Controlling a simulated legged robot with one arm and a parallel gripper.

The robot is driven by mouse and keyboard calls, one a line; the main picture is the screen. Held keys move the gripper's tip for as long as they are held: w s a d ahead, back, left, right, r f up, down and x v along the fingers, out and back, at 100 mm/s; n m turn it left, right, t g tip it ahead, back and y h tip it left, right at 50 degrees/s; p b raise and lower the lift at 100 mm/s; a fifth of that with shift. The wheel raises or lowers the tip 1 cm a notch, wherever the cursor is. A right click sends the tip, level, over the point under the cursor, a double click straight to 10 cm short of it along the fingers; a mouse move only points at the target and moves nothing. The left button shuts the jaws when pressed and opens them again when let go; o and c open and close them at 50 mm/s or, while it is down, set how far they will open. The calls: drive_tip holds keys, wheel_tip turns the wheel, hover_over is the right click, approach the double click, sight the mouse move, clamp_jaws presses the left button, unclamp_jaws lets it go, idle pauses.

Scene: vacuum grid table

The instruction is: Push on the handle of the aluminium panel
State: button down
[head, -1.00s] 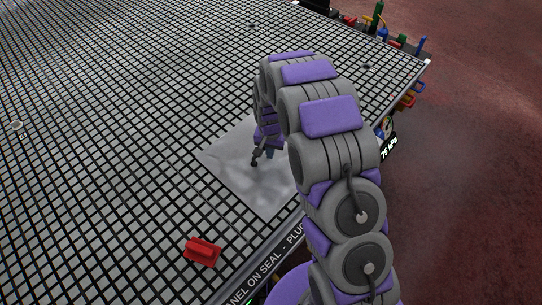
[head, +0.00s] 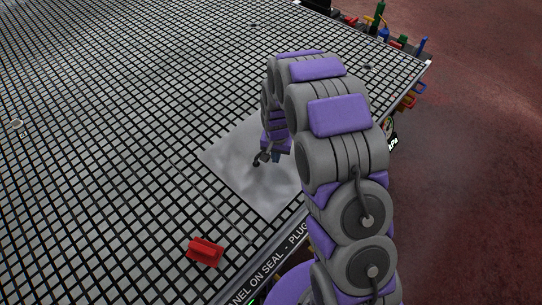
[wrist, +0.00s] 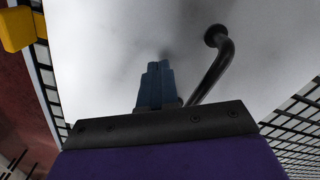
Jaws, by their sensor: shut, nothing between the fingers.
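The aluminium panel (head: 232,163) is a pale grey sheet lying flat on the grid table near its front edge. It fills much of the wrist view (wrist: 110,50). Its dark handle (wrist: 222,62) is a bent bar standing on the panel, right of my fingers in the wrist view. One end of the handle shows in the head view (head: 256,162). My gripper (wrist: 158,66) has blue fingers, shut and empty, pointing at the panel beside the handle. The gripper's mount hides the handle's near end. Contact between fingers and handle cannot be told.
The black-lined grid table (head: 110,110) is mostly bare around the panel. A red block (head: 204,251) sits near the front edge, left of the panel. A yellow object (wrist: 15,28) shows at the wrist view's left corner. Several coloured tools line the table's far right edge.

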drive_tip(key=shift+s+d+r, duration=0.1)
drive_tip(key=shift+s+d, duration=0.25)
drive_tip(key=shift+d, duration=0.3)
drive_tip(key=shift+a+r+p, duration=0.2)
drive_tip(key=shift+r+p, duration=0.45)
drive_tip(key=shift+r, duration=1)
drive_tip(key=shift+d+r+p, duration=0.1)
drive_tip(key=shift+r+p, duration=0.55)
drive_tip(key=shift+r, duration=1.6)
drive_tip(key=s+d+r+n+g, duration=0.1)
drive_tip(key=s+d+r, duration=0.3)
drive_tip(key=s+r, duration=0.65)
drive_tip(key=s+d+r+n, duration=0.1)
drive_tip(key=s+d+r, duration=0.3)
drive_tip(key=s+r, duration=0.65)
drive_tip(key=s+d+n, duration=0.1)
drive_tip(key=s, duration=1.3)
drive_tip(key=shift+d+f+g, duration=0.15)
drive_tip(key=shift+d+g, duration=0.2)
drive_tip(key=shift+g, duration=0.05)
